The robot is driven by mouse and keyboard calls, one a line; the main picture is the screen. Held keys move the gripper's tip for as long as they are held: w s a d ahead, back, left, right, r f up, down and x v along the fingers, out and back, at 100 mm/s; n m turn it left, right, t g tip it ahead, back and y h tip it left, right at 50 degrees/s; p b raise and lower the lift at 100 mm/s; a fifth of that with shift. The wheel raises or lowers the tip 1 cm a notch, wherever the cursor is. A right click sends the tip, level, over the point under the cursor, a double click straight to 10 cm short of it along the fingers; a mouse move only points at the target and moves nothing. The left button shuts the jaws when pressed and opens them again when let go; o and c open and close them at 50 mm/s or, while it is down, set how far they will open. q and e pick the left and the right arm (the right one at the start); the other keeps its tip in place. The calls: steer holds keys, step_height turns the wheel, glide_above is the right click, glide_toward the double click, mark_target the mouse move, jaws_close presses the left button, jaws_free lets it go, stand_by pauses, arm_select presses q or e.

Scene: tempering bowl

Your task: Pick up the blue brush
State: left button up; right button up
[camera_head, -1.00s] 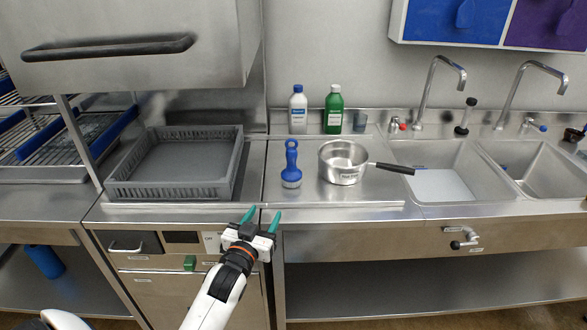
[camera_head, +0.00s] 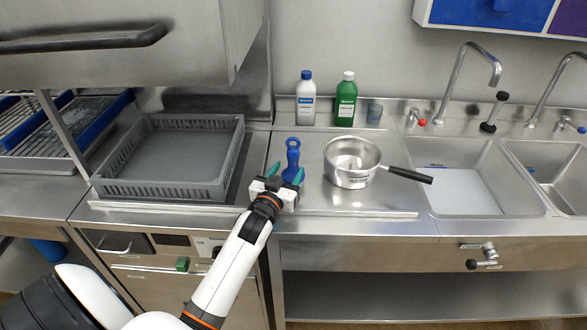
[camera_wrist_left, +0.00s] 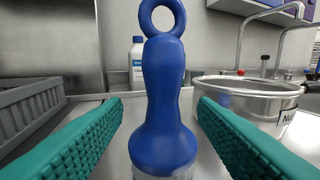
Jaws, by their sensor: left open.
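The blue brush (camera_head: 292,155) stands upright on the steel counter, with a ring at the top of its handle. Its lower part is hidden behind my left gripper in the head view. My left gripper (camera_head: 286,173) is open, with its teal fingers reaching toward the brush. In the left wrist view, the brush (camera_wrist_left: 163,100) stands in the middle between the two open fingers, with a gap on each side. I cannot tell whether it is fully between the fingertips or just beyond them. My right gripper does not show.
A steel pan (camera_head: 350,172) with a black handle stands close to the right of the brush. A grey rack (camera_head: 113,188) lies to the left.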

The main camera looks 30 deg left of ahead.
mark_target(291, 167)
arm_select(q)
steer(key=shift+x, duration=0.75)
steer(key=p+x, duration=0.1)
steer(key=x, duration=0.2)
steer(key=shift+w+r, duration=0.1)
steer(key=shift+w, duration=0.65)
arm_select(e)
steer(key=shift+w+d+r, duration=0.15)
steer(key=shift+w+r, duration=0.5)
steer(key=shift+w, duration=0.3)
arm_select(q)
steer(key=shift+c, duration=0.2)
steer(key=shift+s, duration=0.1)
steer(key=shift+c, duration=1.4)
jaws_close()
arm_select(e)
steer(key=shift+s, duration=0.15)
